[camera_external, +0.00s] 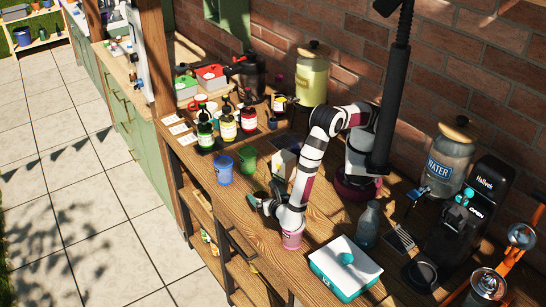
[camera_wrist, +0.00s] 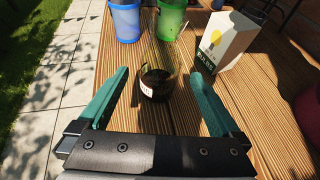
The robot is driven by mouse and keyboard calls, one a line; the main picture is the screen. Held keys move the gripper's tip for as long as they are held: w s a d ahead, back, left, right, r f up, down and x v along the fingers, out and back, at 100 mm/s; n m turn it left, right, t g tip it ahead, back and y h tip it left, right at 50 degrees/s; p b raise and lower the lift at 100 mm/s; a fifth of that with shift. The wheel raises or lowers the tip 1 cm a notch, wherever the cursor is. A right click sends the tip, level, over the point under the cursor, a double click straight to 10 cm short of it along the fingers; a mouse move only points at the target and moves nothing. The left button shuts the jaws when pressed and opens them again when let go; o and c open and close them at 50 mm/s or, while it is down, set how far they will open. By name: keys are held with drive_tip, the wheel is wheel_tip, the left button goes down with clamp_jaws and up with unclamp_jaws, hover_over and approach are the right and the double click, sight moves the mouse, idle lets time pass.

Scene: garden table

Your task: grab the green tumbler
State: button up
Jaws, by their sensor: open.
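The green tumbler (camera_external: 247,159) stands on the wooden table, just right of and behind a blue tumbler (camera_external: 223,170). In the wrist view the green tumbler (camera_wrist: 171,20) is at the top, cut off by the frame edge, with the blue tumbler (camera_wrist: 126,20) to its left. My gripper (camera_wrist: 160,82) is open, its two teal fingers apart. The green tumbler is beyond the fingertips and not touched.
A white card box (camera_wrist: 229,40) stands right of the green tumbler. Several pump bottles (camera_external: 227,126) stand behind the tumblers. A pink cup (camera_external: 292,238) and a teal-and-white ice box (camera_external: 344,270) are near my wrist. The table's front edge lies left of the blue tumbler.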

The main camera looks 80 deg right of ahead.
wheel_tip(320, 180, up, 11)
wheel_tip(320, 180, up, 2)
drive_tip(key=n+t+y, duration=0.2)
drive_tip(key=n, duration=0.1)
hover_over(243, 151)
drive_tip(key=s+a, duration=0.3)
drive_tip(key=s, duration=0.1)
drive_tip(key=f, duration=1.1)
drive_tip(key=shift+w+a+f, duration=0.1)
drive_tip(key=shift+a+f, duration=0.1)
drive_tip(key=x, duration=0.5)
drive_tip(key=c, duration=1.2)
